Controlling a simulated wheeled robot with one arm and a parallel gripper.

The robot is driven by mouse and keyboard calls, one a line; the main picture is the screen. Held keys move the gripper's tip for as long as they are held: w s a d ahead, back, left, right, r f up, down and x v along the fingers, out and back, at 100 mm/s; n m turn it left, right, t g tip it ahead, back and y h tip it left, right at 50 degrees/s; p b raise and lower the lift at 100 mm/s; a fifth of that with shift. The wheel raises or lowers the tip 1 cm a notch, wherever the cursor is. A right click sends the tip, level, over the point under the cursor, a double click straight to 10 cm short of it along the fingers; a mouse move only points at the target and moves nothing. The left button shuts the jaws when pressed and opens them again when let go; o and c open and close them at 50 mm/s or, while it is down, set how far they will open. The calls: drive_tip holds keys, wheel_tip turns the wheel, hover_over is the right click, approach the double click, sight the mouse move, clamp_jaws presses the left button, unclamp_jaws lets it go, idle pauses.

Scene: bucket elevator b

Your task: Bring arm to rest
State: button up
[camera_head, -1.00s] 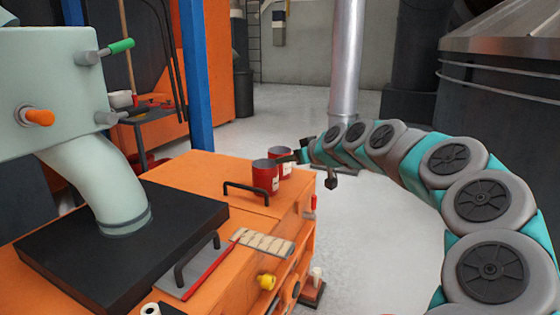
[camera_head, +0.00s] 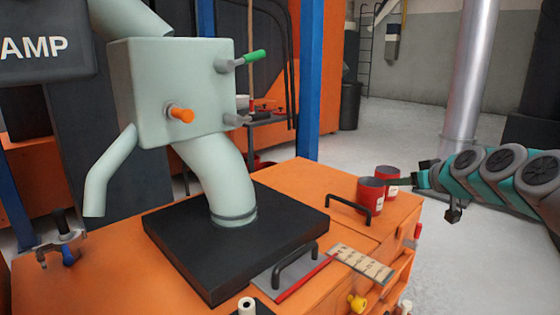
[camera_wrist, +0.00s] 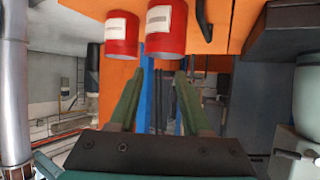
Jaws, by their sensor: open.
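My gripper (camera_head: 398,182) is at the right of the head view, beside two red cans at the corner of an orange workbench. The front can (camera_head: 371,195) and the rear can (camera_head: 388,172) stand upright on the bench top (camera_head: 300,180). In the wrist view, which looks upside down, my gripper's two green fingers (camera_wrist: 160,76) are spread with nothing between them. The cans (camera_wrist: 121,38) (camera_wrist: 166,30) show just past the fingertips. Whether a finger touches a can is not clear. My arm reaches in from the right edge.
A pale green machine (camera_head: 180,95) with green and orange handles stands on a black base (camera_head: 185,262). A black bench handle (camera_head: 350,207) is left of the cans. A metal pillar (camera_head: 472,75) rises behind my arm. Open floor (camera_head: 440,250) lies right of the bench.

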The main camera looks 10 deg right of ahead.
drive_tip(key=s+a+f+n+g+y+p, duration=0.1)
drive_tip(key=s+a+g+p, duration=0.1)
drive_tip(key=s+a, duration=0.35)
drive_tip(key=s+a+f+g+p, duration=0.1)
drive_tip(key=s+a+g, duration=0.15)
drive_tip(key=a, duration=0.65)
drive_tip(key=s+a+f+n+g+y+p, duration=0.1)
drive_tip(key=s+a+g+p, duration=0.1)
drive_tip(key=s+a, duration=0.45)
drive_tip(key=s+a+f+m+g+h+p, duration=0.1)
drive_tip(key=s+f+g+h+p, duration=0.1)
drive_tip(key=s, duration=1)
drive_tip(key=s+a+f+m+g+h+p, duration=0.1)
drive_tip(key=s+f+g, duration=0.4)
drive_tip(key=s, duration=0.8)
drive_tip(key=shift+s+a+f+m+h+p, duration=0.2)
drive_tip(key=shift+m+h+p, duration=0.3)
drive_tip(key=shift+p, duration=0.4)
